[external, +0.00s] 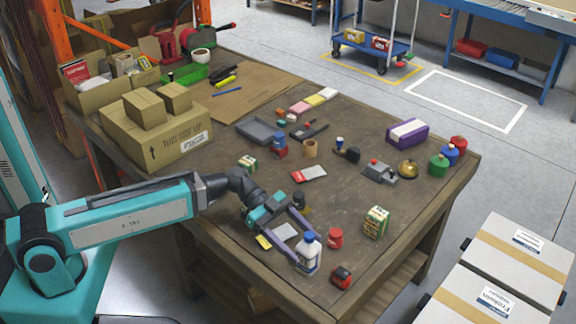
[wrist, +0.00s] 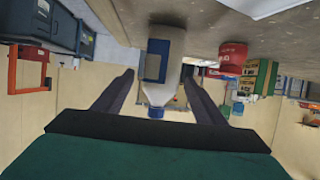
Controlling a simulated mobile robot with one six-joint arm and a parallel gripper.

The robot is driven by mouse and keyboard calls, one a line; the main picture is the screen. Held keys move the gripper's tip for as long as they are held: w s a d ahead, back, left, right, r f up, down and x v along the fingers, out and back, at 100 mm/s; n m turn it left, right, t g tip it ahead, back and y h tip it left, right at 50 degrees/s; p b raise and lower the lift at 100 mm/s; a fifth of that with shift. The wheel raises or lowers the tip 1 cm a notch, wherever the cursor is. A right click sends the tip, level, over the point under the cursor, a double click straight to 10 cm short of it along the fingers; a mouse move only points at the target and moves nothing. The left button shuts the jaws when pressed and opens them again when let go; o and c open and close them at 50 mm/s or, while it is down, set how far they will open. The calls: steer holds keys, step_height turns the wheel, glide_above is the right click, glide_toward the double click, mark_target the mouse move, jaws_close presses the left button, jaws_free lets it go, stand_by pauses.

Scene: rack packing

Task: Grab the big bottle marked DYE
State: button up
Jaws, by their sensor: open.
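A large white bottle with a blue cap (external: 308,254) stands upright near the front edge of the workbench. Its marking is too small to read in the external view. In the wrist view, which looks upside down, the bottle (wrist: 160,68) shows its cap toward me and a blue and grey label area. My gripper (external: 305,246) is open and reaches down to the bottle from the left. In the wrist view, its two fingers (wrist: 159,76) lie to either side of the bottle, with a gap visible on both sides.
A red can (external: 336,238) stands close right of the bottle, with a small red and black item (external: 341,276) in front. A green and yellow carton (external: 376,222) stands further right. Cardboard boxes (external: 155,138) fill the bench's left side. The workbench edge (external: 395,277) is near.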

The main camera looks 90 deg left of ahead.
mark_target(317, 258)
steer(key=shift+x, duration=0.8)
steer(key=shift+p+x, duration=1.05)
steer(key=shift+x, duration=1.55)
steer(key=shift+c, duration=0.4)
steer(key=c, duration=1.2)
steer(key=shift+c, duration=0.2)
steer(key=shift+r, duration=0.15)
step_height(317, 258, up, 10)
steer(key=b, duration=0.1)
steer(key=shift+b, duration=0.35)
